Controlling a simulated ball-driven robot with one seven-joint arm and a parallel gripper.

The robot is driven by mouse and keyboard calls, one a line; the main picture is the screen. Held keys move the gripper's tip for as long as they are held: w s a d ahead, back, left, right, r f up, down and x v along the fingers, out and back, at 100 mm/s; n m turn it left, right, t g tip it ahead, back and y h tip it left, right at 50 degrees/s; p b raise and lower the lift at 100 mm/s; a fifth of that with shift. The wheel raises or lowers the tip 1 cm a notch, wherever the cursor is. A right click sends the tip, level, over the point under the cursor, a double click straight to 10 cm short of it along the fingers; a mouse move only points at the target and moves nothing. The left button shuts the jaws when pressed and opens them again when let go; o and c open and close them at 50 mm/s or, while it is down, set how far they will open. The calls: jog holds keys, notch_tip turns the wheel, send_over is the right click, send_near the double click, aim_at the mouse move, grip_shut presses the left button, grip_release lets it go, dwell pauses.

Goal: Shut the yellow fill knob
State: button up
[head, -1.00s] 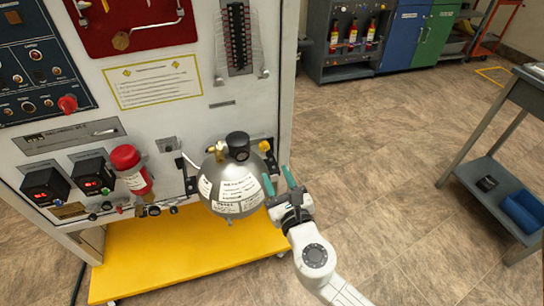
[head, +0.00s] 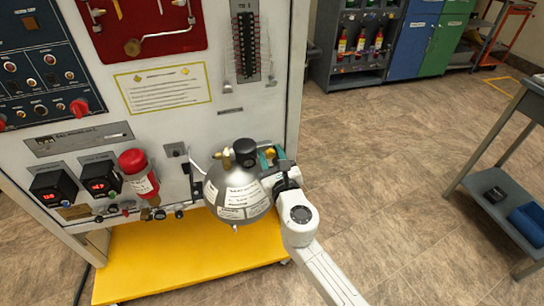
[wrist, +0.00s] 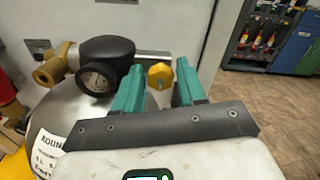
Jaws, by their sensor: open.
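The yellow fill knob (wrist: 160,76) shows in the wrist view between and just beyond my two teal fingertips; I cannot tell whether they touch it. In the head view the knob (head: 270,152) is a small yellow patch at the right of the grey oxygen sphere (head: 236,198). In the wrist view my gripper (wrist: 157,85) is open, with one finger on each side of the knob.
The black regulator (wrist: 107,55) with a gauge and a brass fitting (wrist: 55,66) stands close left of my fingers. The white trainer panel (head: 262,108) rises behind. A yellow base shelf (head: 180,262) lies below. The floor at the right is clear up to a grey cart (head: 485,170).

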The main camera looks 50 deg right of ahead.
grip_shut()
